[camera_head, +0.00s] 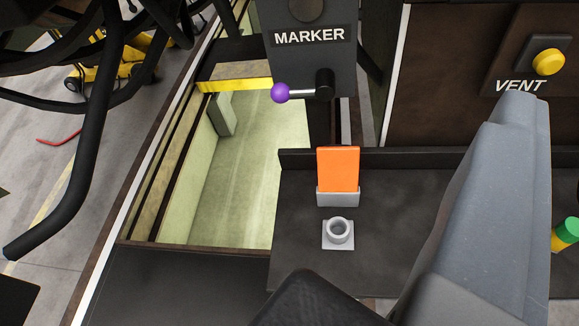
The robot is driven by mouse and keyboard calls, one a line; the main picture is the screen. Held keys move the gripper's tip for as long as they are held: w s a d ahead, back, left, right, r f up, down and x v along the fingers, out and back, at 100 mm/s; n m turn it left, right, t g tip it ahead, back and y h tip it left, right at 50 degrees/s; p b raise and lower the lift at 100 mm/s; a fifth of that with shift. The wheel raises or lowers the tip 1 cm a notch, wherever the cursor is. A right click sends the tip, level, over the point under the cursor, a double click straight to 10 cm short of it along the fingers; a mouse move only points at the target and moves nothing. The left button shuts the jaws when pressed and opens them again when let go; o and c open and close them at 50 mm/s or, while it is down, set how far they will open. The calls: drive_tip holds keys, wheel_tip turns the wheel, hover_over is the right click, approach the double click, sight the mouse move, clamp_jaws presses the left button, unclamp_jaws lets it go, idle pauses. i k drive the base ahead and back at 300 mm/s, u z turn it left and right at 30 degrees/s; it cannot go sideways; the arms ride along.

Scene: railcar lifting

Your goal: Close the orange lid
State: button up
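The orange lid (338,169) stands upright, open, at the middle of the view. Its lower edge sits in a light grey bracket (338,197) on a dark shelf. Just in front of the bracket is a small grey round socket (339,231) on a square base, uncovered. A large grey part of my arm or gripper (495,210) fills the right side, apart from the lid in the picture. A dark blurred shape covers the bottom middle. My fingertips cannot be made out clearly, so I cannot tell whether they are open or shut.
Behind the lid, a dark MARKER panel (306,65) carries a lever with a purple knob (281,93). A yellow VENT button (548,61) is at upper right. A green and yellow object (566,235) shows at the right edge. A deep pit (235,190) lies left of the shelf.

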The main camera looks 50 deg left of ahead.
sight(338, 165)
drive_tip(key=z, duration=0.4)
drive_tip(key=k, duration=1.35)
drive_tip(key=u, duration=1.3)
drive_tip(key=i, duration=1.05)
